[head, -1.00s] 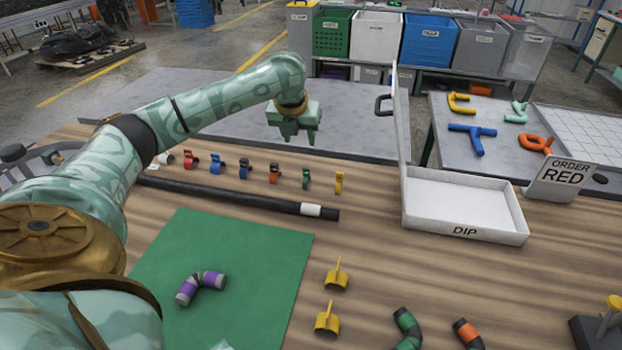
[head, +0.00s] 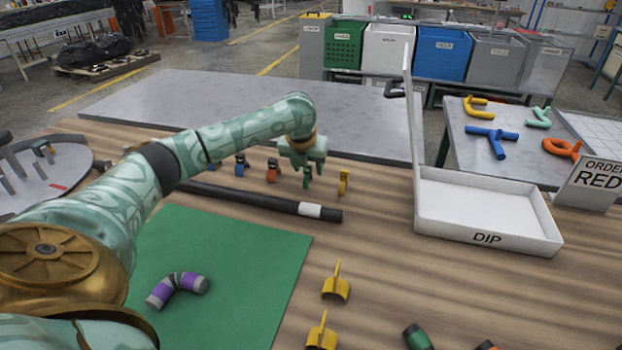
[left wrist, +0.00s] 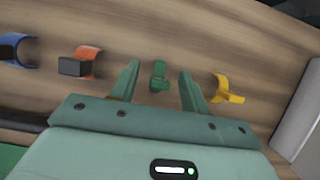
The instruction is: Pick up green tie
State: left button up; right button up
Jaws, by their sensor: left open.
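The green tie (head: 307,181) stands on the wooden table in the row of small coloured ties. In the left wrist view the green tie (left wrist: 159,76) lies between the two spread fingers of my left gripper (left wrist: 158,85), with a gap on each side. In the head view my left gripper (head: 303,174) is open just above the green tie and partly covers it. I cannot tell how far its fingertips are above the table. My right gripper is not in view.
An orange tie (left wrist: 84,62) and a yellow tie (left wrist: 228,90) flank the green one. A black hose (head: 250,198) with a white band lies in front of the row. The white DIP tray (head: 487,239) stands to the right.

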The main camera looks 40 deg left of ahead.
pick_arm(q)
jog(key=shift+x, duration=1.05)
jog(key=shift+r, duration=0.15)
jog(key=shift+d+r, duration=0.1)
jog(key=shift+c, duration=0.9)
grip_shut()
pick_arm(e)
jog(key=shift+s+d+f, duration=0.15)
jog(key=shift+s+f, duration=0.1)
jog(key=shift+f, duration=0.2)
